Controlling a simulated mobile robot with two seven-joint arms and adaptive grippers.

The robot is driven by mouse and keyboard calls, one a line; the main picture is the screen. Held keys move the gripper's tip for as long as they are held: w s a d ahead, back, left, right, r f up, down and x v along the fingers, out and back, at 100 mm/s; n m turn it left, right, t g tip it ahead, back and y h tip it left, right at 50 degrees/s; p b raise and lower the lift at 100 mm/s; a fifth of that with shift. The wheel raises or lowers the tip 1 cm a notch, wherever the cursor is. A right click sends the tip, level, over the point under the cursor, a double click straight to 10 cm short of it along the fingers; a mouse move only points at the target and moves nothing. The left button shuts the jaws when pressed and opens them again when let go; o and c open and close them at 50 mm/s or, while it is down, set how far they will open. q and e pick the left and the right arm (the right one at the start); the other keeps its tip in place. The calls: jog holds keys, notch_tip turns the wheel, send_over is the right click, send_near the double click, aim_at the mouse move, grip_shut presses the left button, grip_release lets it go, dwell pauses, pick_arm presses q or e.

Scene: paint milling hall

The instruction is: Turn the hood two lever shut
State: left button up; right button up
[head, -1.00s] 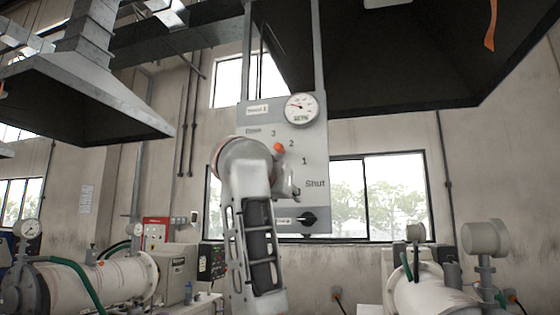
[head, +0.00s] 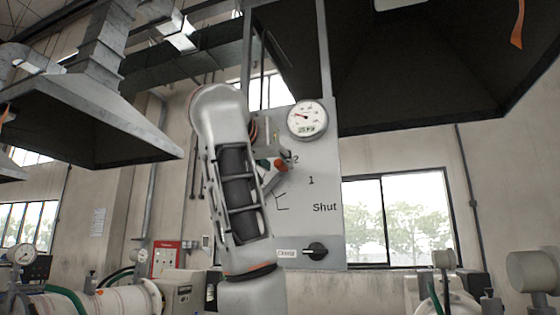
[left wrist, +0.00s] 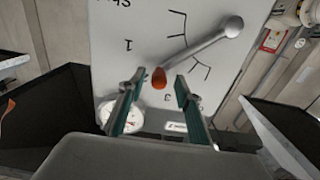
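The hood lever is on the grey panel (head: 328,180). Its orange knob (head: 280,165) shows beside the number 2 in the head view, away from the word Shut. In the left wrist view the panel is upside down. The grey lever rod (left wrist: 200,46) slants from its round grey end down to the orange knob (left wrist: 159,78), near the number 3. My left gripper (left wrist: 159,77) is open, with one finger on each side of the knob and gaps showing. In the head view the left gripper (head: 270,168) is partly hidden by my forearm. My right gripper is not in view.
A round gauge (head: 307,119) sits at the panel's top and a black rotary knob (head: 317,250) at its bottom. A dark hood (head: 420,80) hangs at the upper right, another hood (head: 90,115) at the left. The panel's right side is clear.

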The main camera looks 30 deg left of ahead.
pick_arm(q)
jog(key=shift+x, duration=0.95)
jog(key=shift+w+p, duration=0.3)
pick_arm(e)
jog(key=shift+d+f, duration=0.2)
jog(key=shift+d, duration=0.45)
pick_arm(q)
grip_shut()
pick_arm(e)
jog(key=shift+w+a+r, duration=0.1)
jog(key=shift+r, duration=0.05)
pick_arm(q)
jog(key=shift+d, duration=0.1)
